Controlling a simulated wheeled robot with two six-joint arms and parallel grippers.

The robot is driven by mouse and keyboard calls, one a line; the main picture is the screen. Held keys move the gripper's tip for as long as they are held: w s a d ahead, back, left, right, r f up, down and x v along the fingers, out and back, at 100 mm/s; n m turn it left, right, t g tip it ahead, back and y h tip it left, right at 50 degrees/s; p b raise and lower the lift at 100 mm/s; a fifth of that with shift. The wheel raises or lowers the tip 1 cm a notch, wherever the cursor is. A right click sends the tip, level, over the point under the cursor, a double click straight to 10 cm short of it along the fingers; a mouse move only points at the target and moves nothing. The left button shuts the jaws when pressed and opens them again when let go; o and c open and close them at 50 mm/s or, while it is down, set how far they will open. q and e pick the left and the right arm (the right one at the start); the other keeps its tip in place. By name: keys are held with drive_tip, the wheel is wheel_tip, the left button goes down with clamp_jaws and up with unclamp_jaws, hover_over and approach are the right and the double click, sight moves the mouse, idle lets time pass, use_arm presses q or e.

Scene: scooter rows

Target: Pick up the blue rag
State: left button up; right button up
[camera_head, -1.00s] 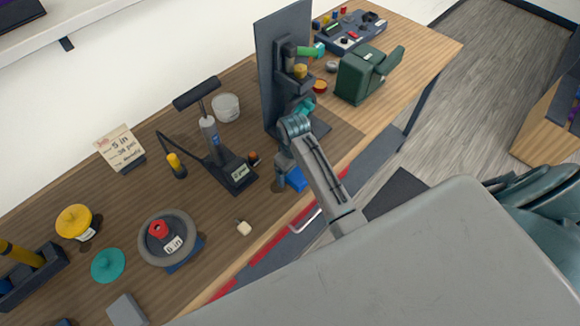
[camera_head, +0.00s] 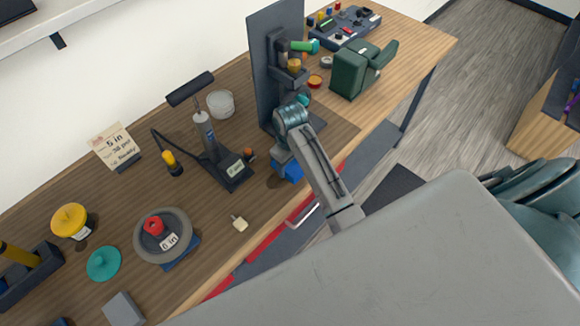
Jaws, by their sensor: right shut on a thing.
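The blue rag (camera_head: 291,172) shows as a small patch of blue near the front edge of the wooden bench, partly hidden by my right arm. My right gripper (camera_head: 281,172) is at the rag and shut on it. Its fingertips are mostly hidden behind the wrist. I cannot tell how far the rag is off the bench top. My left gripper is not in view.
Left of the rag stand a pump on a dark base (camera_head: 232,171), a white bowl (camera_head: 221,103) and a wheel (camera_head: 181,243). A dark upright panel (camera_head: 262,60) stands behind my right arm, with a green vise-like device (camera_head: 352,72) beyond it. A small pale block (camera_head: 240,223) lies near the front edge.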

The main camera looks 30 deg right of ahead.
sight(292, 176)
drive_tip(key=shift+w+r+b, duration=0.1)
drive_tip(key=shift+r+b, duration=0.35)
drive_tip(key=shift+r, duration=0.2)
drive_tip(key=s, duration=0.1)
drive_tip(key=s+a, duration=0.1)
drive_tip(key=s, duration=0.2)
drive_tip(key=shift+a+r+b, duration=0.15)
drive_tip(key=shift+a+b, duration=0.1)
drive_tip(key=shift+b, duration=0.1)
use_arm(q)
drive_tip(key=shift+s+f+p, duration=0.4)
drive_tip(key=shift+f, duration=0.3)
use_arm(e)
drive_tip(key=s+a+r, duration=0.1)
drive_tip(key=s+a, duration=0.3)
drive_tip(key=s, duration=0.7)
drive_tip(key=shift+s+r, duration=0.15)
drive_tip(key=shift+r, duration=0.15)
drive_tip(key=shift+o, duration=1.1)
drive_tip(key=shift+c, duration=0.7)
drive_tip(key=shift+s, duration=0.1)
